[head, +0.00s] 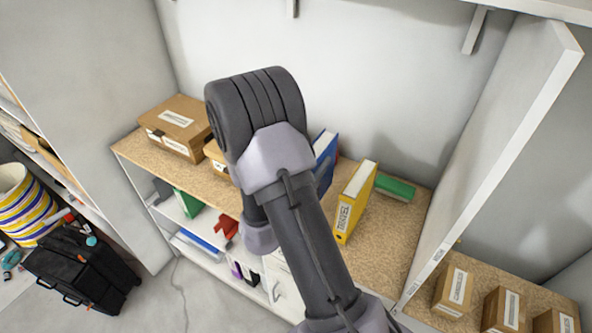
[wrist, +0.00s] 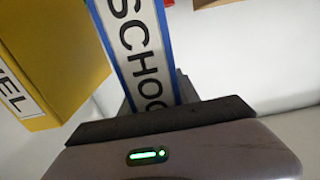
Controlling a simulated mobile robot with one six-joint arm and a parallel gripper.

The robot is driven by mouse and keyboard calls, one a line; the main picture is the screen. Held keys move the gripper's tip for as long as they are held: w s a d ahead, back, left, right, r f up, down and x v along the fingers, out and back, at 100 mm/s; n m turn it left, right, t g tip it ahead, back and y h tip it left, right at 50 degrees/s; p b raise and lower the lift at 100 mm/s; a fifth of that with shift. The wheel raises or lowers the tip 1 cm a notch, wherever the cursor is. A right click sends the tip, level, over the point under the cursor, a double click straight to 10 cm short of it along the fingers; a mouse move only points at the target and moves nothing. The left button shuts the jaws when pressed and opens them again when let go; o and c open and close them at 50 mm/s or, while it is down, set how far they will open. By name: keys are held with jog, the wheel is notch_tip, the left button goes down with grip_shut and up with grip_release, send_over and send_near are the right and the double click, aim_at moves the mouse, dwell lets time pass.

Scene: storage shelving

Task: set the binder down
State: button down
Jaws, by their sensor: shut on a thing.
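A blue binder (head: 325,160) with a white label stands upright or nearly so above the shelf, partly hidden behind my arm. In the wrist view the binder's spine (wrist: 140,50) shows large black letters "SCHOO". My gripper (wrist: 158,108) is shut on this binder at the lower end of the spine in that picture. In the head view my gripper is hidden behind my arm. I cannot tell whether the binder's bottom touches the shelf.
A yellow binder (head: 355,202) stands right of the blue one; it also shows in the wrist view (wrist: 55,50). A green item (head: 395,188) lies behind it. Cardboard boxes (head: 178,125) stand left. The wooden shelf (head: 385,245) is bare at front right, beside a white divider (head: 500,145).

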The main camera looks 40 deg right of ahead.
notch_tip(320, 180, down, 4)
jog(key=shift+f+b, duration=0.25)
jog(key=shift+b, duration=0.15)
jog(key=shift+f+b, duration=0.2)
jog(key=shift+b, duration=0.1)
jog(key=c, duration=0.9)
grip_release()
jog(key=shift+r, duration=0.1)
jog(key=shift+s, duration=0.1)
